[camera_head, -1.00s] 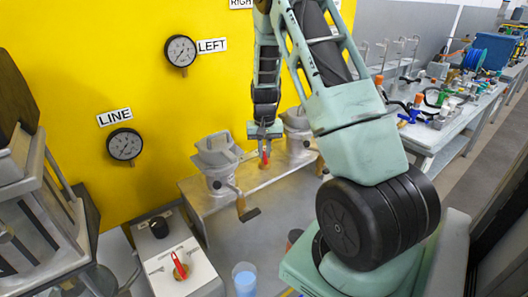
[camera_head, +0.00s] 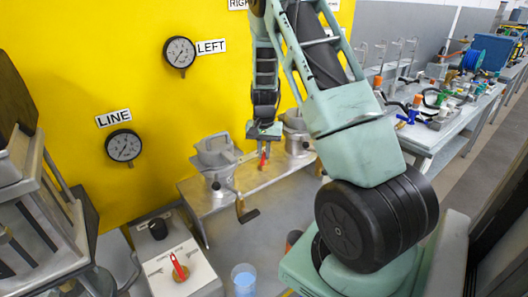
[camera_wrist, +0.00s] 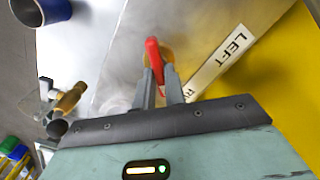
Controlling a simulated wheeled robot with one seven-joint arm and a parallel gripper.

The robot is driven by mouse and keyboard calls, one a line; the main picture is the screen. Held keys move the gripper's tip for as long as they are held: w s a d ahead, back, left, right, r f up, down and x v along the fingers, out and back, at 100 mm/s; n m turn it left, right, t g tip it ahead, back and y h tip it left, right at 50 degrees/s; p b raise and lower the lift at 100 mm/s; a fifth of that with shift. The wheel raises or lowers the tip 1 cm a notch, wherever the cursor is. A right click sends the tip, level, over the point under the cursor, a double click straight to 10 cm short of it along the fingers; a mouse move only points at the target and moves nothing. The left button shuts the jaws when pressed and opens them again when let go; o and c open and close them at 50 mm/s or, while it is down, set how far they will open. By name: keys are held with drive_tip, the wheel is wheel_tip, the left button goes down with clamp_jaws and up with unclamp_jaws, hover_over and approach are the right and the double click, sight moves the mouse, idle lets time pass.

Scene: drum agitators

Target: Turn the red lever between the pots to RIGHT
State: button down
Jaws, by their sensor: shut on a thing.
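The red lever (camera_head: 263,161) stands between the two metal pots on the grey bench. In the wrist view the red lever (camera_wrist: 154,57) rises from a brass-coloured base. My gripper (camera_head: 263,150) is over the lever from above, with its fingers (camera_wrist: 160,82) shut on it. A LEFT label (camera_wrist: 233,46) lies on the bench beside the lever. The left pot (camera_head: 216,160) has a side crank (camera_head: 246,209). The right pot (camera_head: 297,130) is partly hidden by my arm.
A control box with another red lever (camera_head: 178,265) stands at lower left, near a blue cup (camera_head: 244,280). The yellow wall carries gauges (camera_head: 179,53) and LEFT and LINE signs. A cluttered workbench (camera_head: 440,130) is at right.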

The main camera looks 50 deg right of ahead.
sight(264, 154)
drive_tip(key=c, duration=1.5)
unclamp_jaws()
drive_tip(key=shift+o, duration=0.2)
wheel_tip(264, 154, up, 18)
drive_tip(key=b, duration=0.3)
drive_tip(key=shift+f, duration=0.25)
